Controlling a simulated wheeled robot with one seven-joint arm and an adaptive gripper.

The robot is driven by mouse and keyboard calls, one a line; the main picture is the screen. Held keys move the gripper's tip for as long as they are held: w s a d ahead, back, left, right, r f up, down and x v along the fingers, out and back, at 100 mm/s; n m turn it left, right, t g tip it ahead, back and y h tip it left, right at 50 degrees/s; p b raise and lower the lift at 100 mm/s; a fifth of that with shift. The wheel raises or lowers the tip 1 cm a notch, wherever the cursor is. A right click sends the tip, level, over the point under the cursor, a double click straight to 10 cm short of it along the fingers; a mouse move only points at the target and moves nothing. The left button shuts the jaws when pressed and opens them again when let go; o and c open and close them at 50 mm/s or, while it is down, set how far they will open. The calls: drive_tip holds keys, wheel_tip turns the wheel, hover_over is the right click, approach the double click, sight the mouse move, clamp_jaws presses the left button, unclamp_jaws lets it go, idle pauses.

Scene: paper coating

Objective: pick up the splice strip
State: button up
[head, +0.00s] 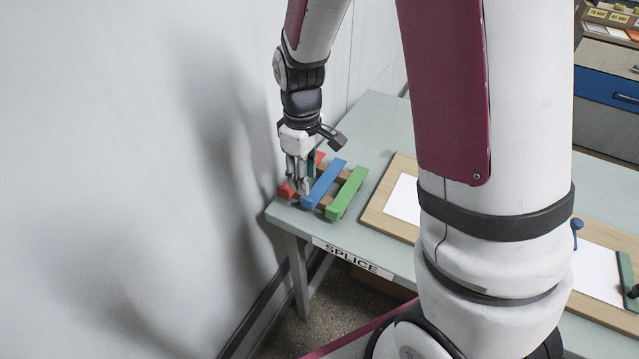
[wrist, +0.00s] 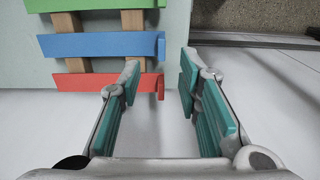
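Three coloured strips lie side by side across a wooden rack (wrist: 132,20) on the table: a red strip (wrist: 85,83), a blue strip (wrist: 100,45) and a green strip (wrist: 95,5). I cannot tell which one the task means. In the head view, the red strip (head: 286,191) is partly hidden behind my gripper (head: 298,186), with the blue strip (head: 323,184) and green strip (head: 346,193) to its right. In the wrist view, my gripper (wrist: 160,82) is open and empty. Its left finger overlaps the red strip's right end in the picture; contact cannot be told.
The pale green table (head: 378,122) carries a "SPLICE" label (head: 352,257) on its front edge. A white wall (head: 130,150) stands close on the left. A wooden board (head: 376,219) with white paper (head: 404,205) lies right of the rack. Drawers (head: 606,88) stand at the far right.

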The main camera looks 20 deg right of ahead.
sight(306, 199)
drive_tip(key=shift+s+f, duration=0.15)
drive_tip(key=shift+f, duration=3.35)
clamp_jaws()
